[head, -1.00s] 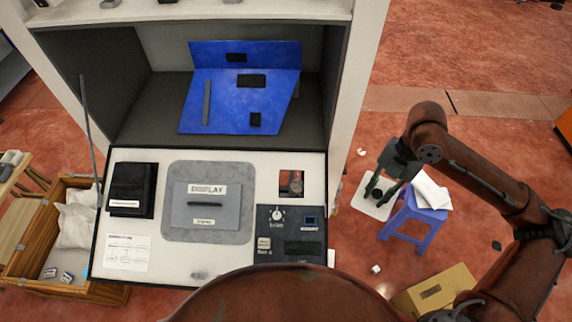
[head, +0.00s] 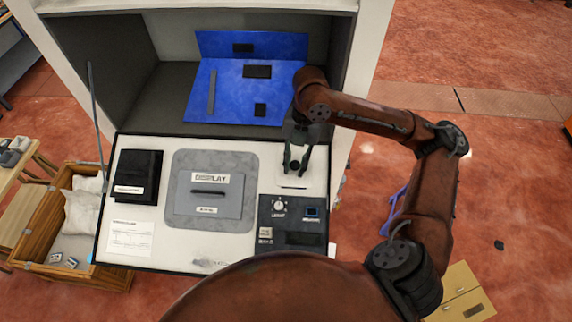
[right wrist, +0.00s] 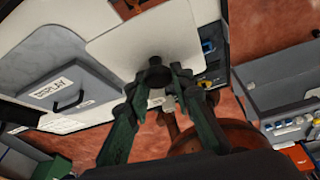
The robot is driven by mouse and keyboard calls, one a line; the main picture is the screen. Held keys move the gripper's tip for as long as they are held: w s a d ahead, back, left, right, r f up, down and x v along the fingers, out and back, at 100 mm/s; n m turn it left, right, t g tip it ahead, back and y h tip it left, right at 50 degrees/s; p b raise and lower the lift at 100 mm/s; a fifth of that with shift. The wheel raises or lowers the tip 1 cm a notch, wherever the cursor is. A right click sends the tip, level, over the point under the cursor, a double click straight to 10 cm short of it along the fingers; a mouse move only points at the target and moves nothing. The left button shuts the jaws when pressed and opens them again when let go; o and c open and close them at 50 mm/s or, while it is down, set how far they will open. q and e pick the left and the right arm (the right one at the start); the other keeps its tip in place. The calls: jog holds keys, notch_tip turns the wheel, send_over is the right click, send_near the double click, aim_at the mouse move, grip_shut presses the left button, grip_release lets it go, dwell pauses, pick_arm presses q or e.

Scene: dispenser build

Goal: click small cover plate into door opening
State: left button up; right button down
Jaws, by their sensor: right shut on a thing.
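My right gripper (head: 297,166) reaches down over the right part of the lowered white door (head: 165,250). It is shut on the black knob (right wrist: 155,73) of the small white cover plate (right wrist: 150,40), as the right wrist view shows. The plate (head: 314,174) blends with the white door in the head view. The door opening is hidden behind the gripper and plate. I cannot tell whether the plate touches the door. My left gripper is not in view.
A grey display panel (head: 186,204) and a dark control panel (head: 276,232) lie near the gripper on the door. A black folder (head: 138,170) is at the left. A blue sheet (head: 228,95) stands inside the cabinet behind. A rod (head: 93,110) rises at the door's left edge.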

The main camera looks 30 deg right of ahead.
jog(key=shift+d+f, duration=0.1)
jog(key=shift+f, duration=0.6)
jog(key=f+b, duration=0.1)
jog(key=w+f+b, duration=0.1)
jog(key=f+b, duration=0.1)
jog(key=shift+w+d, duration=0.2)
jog(key=shift+d, duration=0.05)
jog(key=b, duration=0.1)
jog(key=f+b, duration=0.2)
jog(key=shift+w+d+f, duration=0.2)
jog(key=shift+w+d, duration=0.05)
jog(key=shift+w, duration=0.1)
pick_arm(q)
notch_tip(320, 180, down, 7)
jog(key=shift+b, duration=0.4)
pick_arm(e)
jog(key=shift+w+d+f, duration=0.15)
jog(key=shift+w+f, duration=0.05)
jog(key=shift+f, duration=0.35)
jog(key=shift+w+d+f, duration=0.1)
jog(key=shift+w+f, duration=0.1)
jog(key=shift+f, duration=0.3)
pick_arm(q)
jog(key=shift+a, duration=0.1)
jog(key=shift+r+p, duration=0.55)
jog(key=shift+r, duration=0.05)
pick_arm(e)
jog(key=shift+s+a, duration=0.1)
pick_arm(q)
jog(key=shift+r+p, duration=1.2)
